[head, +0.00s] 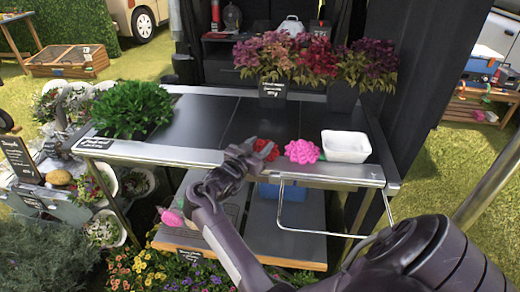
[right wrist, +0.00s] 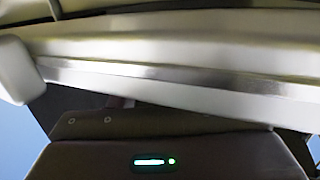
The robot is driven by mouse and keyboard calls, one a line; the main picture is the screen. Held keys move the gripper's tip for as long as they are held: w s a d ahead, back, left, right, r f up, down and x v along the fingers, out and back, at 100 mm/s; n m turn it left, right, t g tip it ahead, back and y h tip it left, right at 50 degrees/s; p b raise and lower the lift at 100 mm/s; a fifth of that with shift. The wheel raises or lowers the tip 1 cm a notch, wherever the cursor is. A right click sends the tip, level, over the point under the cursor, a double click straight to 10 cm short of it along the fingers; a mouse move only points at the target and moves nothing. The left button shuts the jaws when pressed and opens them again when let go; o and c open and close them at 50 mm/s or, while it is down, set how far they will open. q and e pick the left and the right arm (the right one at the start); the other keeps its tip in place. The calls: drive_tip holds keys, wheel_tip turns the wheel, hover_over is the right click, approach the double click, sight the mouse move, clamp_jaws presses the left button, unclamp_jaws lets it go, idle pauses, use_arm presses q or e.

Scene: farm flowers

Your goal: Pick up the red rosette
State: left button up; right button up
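The red rosette (head: 266,149) lies on the dark table top near its front edge, left of a pink rosette (head: 302,151). My right gripper (head: 249,156) is just left of the red rosette, at the table's front edge, and covers part of it. Its fingers look spread apart, with nothing seen held between them. I cannot tell whether they touch the rosette. The right wrist view shows a pale metal edge (right wrist: 180,55) close up and my dark gripper body; the rosette and fingertips do not show there. I do not make out my left gripper.
A white tub (head: 346,146) stands right of the pink rosette. Potted red and purple flowers (head: 315,60) stand at the back, and a green leafy plant (head: 130,106) at the left. The middle of the table (head: 200,122) is clear. A metal rail runs along its front.

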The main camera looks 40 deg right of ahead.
drive_tip(key=shift+d+f, duration=0.1)
drive_tip(key=shift+d, duration=0.05)
drive_tip(key=c, duration=0.7)
drive_tip(key=shift+c, duration=0.4)
